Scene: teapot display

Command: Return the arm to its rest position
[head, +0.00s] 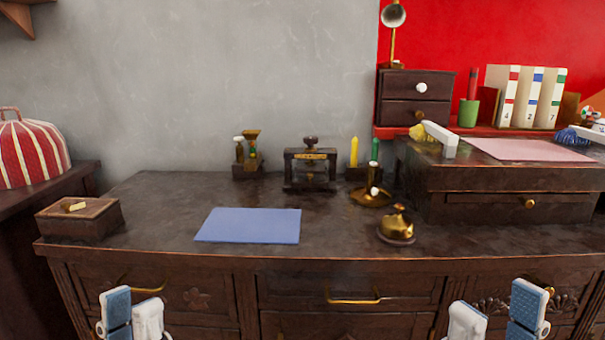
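My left gripper (132,316) shows at the bottom left edge, in front of the cabinet's drawers and below its top. My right gripper (497,315) shows at the bottom right, also low in front of the drawers. Each shows blue and white parts cut off by the lower edge. A small brass teapot-like piece (397,222) on a round base stands on the cabinet top, apart from both grippers.
The dark cabinet top (335,235) carries a blue mat (248,226), a wooden box (79,217), a small dark stand (310,168) and candles (354,152). A raised drawer unit (480,207) fills the right. The front edge near the middle is clear.

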